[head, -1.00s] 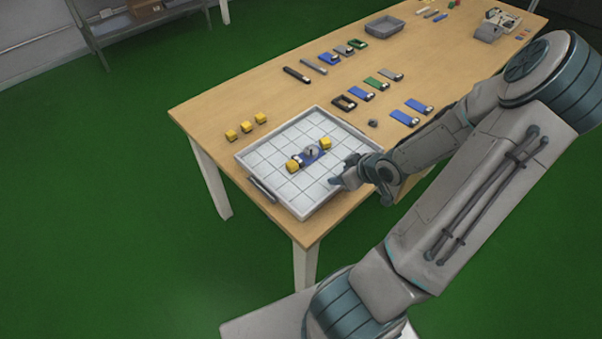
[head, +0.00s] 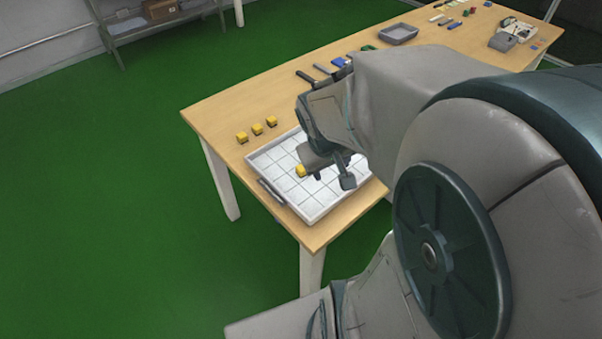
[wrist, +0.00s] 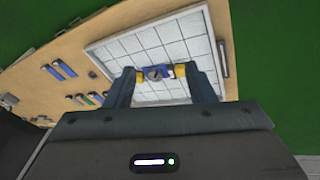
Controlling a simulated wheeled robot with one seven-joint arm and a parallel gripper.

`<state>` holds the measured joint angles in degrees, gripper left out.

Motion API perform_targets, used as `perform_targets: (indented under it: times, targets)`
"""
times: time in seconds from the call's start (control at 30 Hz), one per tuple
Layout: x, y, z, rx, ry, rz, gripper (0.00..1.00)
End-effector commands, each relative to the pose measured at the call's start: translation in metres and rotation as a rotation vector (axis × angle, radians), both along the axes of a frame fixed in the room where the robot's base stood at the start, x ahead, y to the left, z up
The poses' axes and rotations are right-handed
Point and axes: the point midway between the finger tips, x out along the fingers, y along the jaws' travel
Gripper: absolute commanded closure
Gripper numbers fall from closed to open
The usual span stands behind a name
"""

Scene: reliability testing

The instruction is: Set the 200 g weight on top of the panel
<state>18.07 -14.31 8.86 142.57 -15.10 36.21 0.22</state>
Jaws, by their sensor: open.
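The blue panel (wrist: 166,70) lies over the white gridded tray in the wrist view, between two yellow blocks (wrist: 140,77) (wrist: 180,71). A small round grey weight (wrist: 154,73) appears to rest on the panel, left of its middle; its marking is too small to read. My gripper (wrist: 160,72) is open, its fingers apart on either side of the panel and blocks in this view. I cannot tell its height above them. In the head view my gripper (head: 333,174) is over the tray; my arm hides the panel and weight, and one yellow block (head: 300,171) shows.
The tray (head: 270,190) has raised rims and a handle, near the table's front corner. Three more yellow blocks (head: 257,128) stand behind it. Several blue, green and dark pieces (wrist: 62,69) lie on the table. A grey bin (head: 398,34) stands farther back.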

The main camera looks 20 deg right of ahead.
Motion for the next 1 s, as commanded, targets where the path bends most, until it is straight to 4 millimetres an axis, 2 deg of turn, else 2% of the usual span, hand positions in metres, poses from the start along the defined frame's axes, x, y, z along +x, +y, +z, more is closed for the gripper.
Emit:
perform_targets:
  times: [0.03, 0.1, 0.2, 0.33, 0.5, 1.0]
  targets:
    - [-0.008, 0.017, 0.012, 0.031, -0.015, -0.002, 0.51]
    - [-0.021, 0.036, 0.022, 0.084, -0.019, -0.012, 0.51]
    - [-0.037, 0.057, 0.034, 0.156, -0.017, -0.015, 0.51]
    - [-0.050, 0.075, 0.042, 0.221, -0.012, -0.012, 0.51]
    - [-0.056, 0.082, 0.044, 0.246, -0.006, -0.011, 0.51]
    - [-0.055, 0.081, 0.044, 0.245, -0.006, -0.012, 0.51]
